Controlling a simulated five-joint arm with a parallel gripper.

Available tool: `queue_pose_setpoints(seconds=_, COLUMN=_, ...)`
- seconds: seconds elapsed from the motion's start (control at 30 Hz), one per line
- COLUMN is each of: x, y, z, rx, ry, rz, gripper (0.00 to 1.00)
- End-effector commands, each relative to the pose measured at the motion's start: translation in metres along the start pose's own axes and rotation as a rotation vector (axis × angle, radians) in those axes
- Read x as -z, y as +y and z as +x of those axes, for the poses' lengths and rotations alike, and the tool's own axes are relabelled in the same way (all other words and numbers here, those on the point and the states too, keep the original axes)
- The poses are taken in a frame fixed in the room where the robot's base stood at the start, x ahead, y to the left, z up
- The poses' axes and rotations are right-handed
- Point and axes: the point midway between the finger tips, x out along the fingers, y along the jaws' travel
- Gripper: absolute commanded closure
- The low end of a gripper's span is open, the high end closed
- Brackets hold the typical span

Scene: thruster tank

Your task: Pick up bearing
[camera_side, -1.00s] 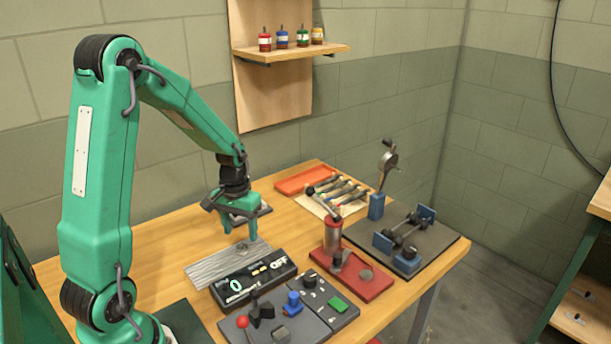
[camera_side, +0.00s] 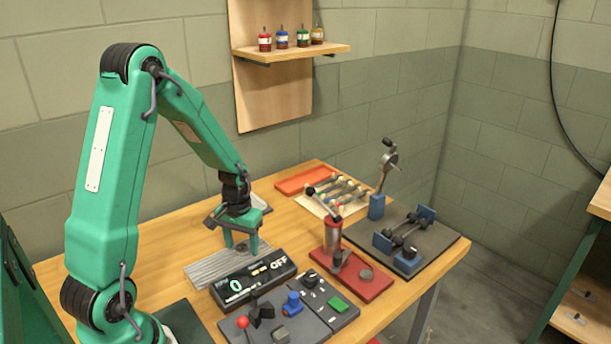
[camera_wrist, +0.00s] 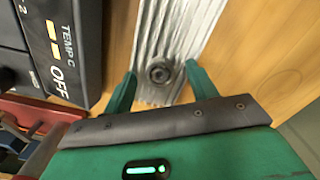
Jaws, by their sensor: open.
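The bearing (camera_wrist: 160,72) is a small dark ring with a lighter centre, lying on a ribbed silvery metal plate (camera_wrist: 178,25) in the wrist view. My gripper (camera_wrist: 163,78) is open, with one green finger on each side of the bearing. In the wrist view, gaps show between the bearing and both fingers. In the side view, my gripper (camera_side: 241,249) points down at the right end of the ribbed plate (camera_side: 205,272). The bearing is hard to make out there, mostly hidden by the fingers.
A black display box (camera_side: 253,284) reading "0" and "OFF" stands close in front of the plate. A red base with a lever press (camera_side: 334,245) is to its right. Bare wood is free left of the plate.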

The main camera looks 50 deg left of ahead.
Motion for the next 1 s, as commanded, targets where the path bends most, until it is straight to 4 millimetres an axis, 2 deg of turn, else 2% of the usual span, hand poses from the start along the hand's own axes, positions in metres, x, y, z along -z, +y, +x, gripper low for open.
queue_pose_setpoints(seconds=0.07, x=0.000, y=0.000, z=0.000, rx=0.000, ry=0.000, rz=0.000, gripper=0.42)
queue_pose_setpoints(seconds=0.3, x=0.000, y=0.000, z=0.000, rx=0.000, ry=0.000, rz=0.000, gripper=0.90)
queue_pose_setpoints(seconds=0.73, x=0.001, y=0.000, z=-0.004, rx=0.000, ry=0.001, rz=0.000, gripper=0.91)
queue_pose_setpoints(seconds=1.0, x=0.001, y=0.000, z=-0.025, rx=0.000, ry=0.004, rz=0.000, gripper=0.91)
